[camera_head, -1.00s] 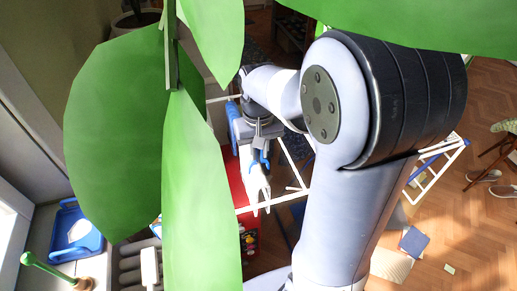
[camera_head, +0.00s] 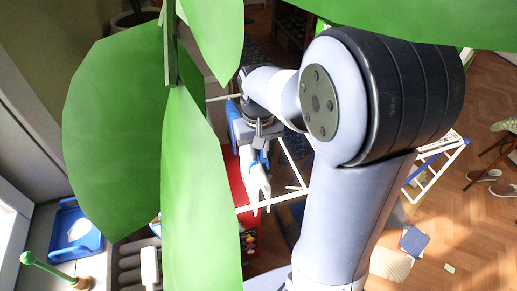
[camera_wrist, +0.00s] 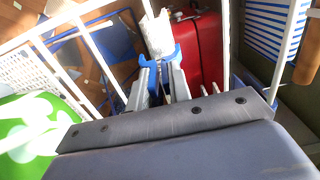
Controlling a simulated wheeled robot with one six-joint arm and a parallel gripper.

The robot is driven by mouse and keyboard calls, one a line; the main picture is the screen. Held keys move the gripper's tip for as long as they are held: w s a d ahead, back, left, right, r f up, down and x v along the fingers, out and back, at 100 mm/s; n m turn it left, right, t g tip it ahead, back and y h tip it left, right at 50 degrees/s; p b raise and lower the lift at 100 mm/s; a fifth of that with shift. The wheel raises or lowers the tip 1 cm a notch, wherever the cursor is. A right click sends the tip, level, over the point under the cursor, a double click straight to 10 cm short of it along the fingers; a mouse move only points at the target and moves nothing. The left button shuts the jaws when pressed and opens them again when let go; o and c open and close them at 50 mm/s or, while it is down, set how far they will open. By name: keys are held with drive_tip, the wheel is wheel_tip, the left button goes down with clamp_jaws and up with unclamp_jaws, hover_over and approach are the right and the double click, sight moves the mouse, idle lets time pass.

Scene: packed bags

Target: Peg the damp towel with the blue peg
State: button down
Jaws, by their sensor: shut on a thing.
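My gripper (camera_wrist: 166,84) is shut on the blue peg (camera_wrist: 177,57), whose two blue prongs stick out past my fingertips. The white towel (camera_wrist: 158,35) is narrow and bunched, and its near end lies between or right behind the prongs; I cannot tell whether the peg grips it. In the head view the blue peg (camera_head: 265,158) shows below my gripper (camera_head: 259,146), at the top of the white towel (camera_head: 257,184). The towel meets a white bar of the drying rack (camera_head: 285,199) at its lower end. The leaf hides part of the rack.
A red suitcase (camera_wrist: 198,50) stands beyond my gripper. White rack bars (camera_wrist: 100,60) run close on the left, and a blue-striped cloth (camera_wrist: 268,25) hangs at the right. Large green leaves (camera_head: 120,130) block the head view's left. A blue tray (camera_head: 75,232) sits on the sill.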

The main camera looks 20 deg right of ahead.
sight(259, 158)
drive_tip(key=shift+f+b, duration=1.3)
drive_tip(key=shift+f, duration=0.7)
drive_tip(key=c, duration=1.2)
unclamp_jaws()
drive_tip(key=shift+c, duration=0.2)
wheel_tip(259, 158, up, 11)
drive_tip(key=shift+f, duration=0.1)
wheel_tip(259, 158, down, 10)
drive_tip(key=shift+f, duration=0.1)
drive_tip(key=shift+f, duration=0.15)
